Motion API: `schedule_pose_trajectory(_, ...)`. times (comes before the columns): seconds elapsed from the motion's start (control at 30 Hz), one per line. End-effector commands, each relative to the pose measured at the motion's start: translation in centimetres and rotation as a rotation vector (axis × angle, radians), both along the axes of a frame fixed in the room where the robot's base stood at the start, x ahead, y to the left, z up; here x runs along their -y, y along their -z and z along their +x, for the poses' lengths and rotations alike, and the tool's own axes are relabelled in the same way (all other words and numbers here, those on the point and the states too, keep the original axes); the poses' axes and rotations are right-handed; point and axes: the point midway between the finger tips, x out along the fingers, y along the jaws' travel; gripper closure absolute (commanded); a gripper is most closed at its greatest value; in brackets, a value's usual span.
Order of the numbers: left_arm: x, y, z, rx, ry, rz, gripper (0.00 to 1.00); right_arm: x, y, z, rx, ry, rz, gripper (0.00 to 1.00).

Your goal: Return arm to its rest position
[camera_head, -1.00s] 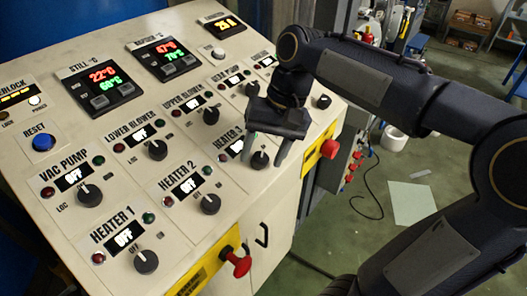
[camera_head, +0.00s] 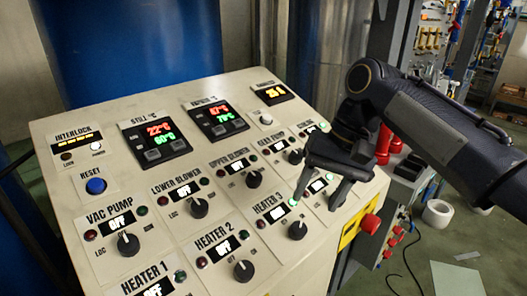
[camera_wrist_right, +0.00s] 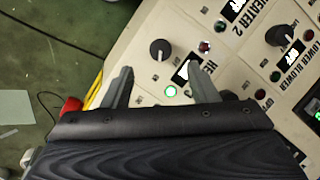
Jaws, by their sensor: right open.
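My right gripper (camera_head: 318,197) is open and empty, above the right part of the sloping control panel (camera_head: 75,128). Its arm comes in from the right. The black HEATER 3 knob (camera_head: 297,229) is just below and left of the fingers, apart from them in the picture. In the right wrist view, the two spread fingers of the gripper (camera_wrist_right: 158,70) show with nothing between the tips but panel. A black knob (camera_wrist_right: 160,50) and a lit green lamp (camera_wrist_right: 170,91) show near them. My left gripper is not in view.
Several knobs, such as the HEATER 2 knob (camera_head: 243,271), stand up from the panel. A red button (camera_head: 370,224) sticks out at its right edge. A blue drum (camera_head: 140,55) stands behind. A white roll (camera_head: 437,213) lies on open floor at right.

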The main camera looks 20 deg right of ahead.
Motion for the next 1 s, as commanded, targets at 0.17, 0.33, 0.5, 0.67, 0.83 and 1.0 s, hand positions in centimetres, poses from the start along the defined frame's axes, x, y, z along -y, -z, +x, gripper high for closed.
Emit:
schedule_pose_trajectory(0.17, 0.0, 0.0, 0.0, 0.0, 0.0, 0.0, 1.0, 0.0, 0.6, -0.6, 0.022, -0.006, 0.005, 0.47)
schedule_pose_trajectory(0.33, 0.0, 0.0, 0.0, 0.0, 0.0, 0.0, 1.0, -0.3, 4.2, -4.1, 0.158, -0.05, 0.018, 0.47)
schedule_pose_trajectory(0.5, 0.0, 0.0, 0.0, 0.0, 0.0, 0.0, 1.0, -1.6, 9.9, -8.3, 0.35, -0.106, 0.001, 0.47)
schedule_pose_trajectory(0.67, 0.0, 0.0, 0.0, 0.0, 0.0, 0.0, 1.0, -3.0, 14.6, -11.1, 0.481, -0.142, -0.04, 0.47)
schedule_pose_trajectory(0.83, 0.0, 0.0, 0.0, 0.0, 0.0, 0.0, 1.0, -3.7, 17.0, -12.2, 0.542, -0.16, -0.067, 0.47)
schedule_pose_trajectory(1.0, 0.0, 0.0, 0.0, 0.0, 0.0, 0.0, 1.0, -3.7, 17.2, -12.3, 0.548, -0.162, -0.07, 0.47)
